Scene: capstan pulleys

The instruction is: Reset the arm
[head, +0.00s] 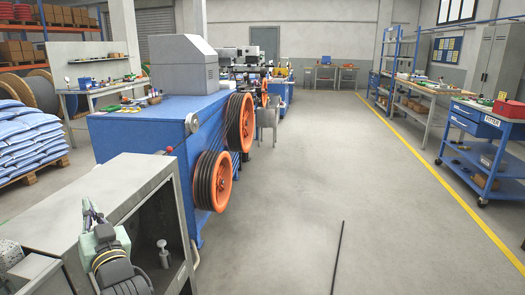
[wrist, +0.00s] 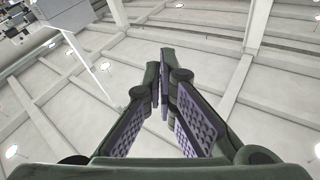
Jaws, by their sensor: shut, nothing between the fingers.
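My gripper (wrist: 163,92) is shut and empty in the wrist view, its two padded fingers meeting at the tips. In the head view my gripper (head: 90,212) shows at the lower left, raised above my dark wrist. It overlaps the grey cabinet (head: 75,190) in the picture; I cannot tell how near they are.
A blue machine (head: 135,140) with orange capstan pulleys (head: 240,122) stands beyond the cabinet. Bagged sacks (head: 30,140) lie on a pallet at left. A blue cart (head: 485,150) stands at right. The middle floor is clear except for a thin dark rod-like line (head: 337,258).

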